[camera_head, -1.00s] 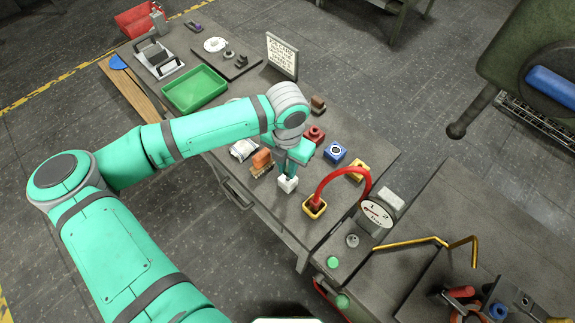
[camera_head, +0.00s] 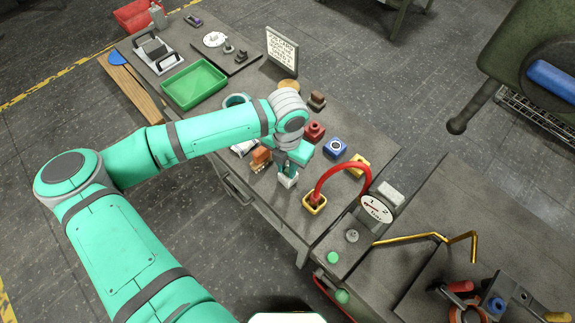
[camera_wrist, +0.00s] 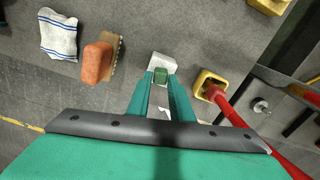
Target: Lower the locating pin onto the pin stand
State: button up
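The pin stand appears to be a small white block (camera_head: 288,181) near the front edge of the bench. It also shows in the wrist view (camera_wrist: 161,60). My gripper (camera_head: 287,168) points down directly over this block. In the wrist view, my fingertips (camera_wrist: 161,77) are on both sides of a small green piece (camera_wrist: 160,75), which appears to be the locating pin. The piece overlaps the white block, and its lower end is hidden. I cannot tell whether it touches the block or is just above it.
A brush with an orange top (camera_head: 260,157) and a striped cloth (camera_wrist: 58,35) lie left of the stand. A yellow block (camera_head: 314,203) with a red curved tube (camera_head: 340,168) stands close at right. Red (camera_head: 314,131) and blue (camera_head: 335,148) blocks are behind.

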jog(key=o, duration=0.3)
jog(key=shift+o, duration=0.2)
notch_tip(320, 180, up, 11)
dwell(0.3)
jog(key=shift+f, duration=0.1)
dwell(0.9)
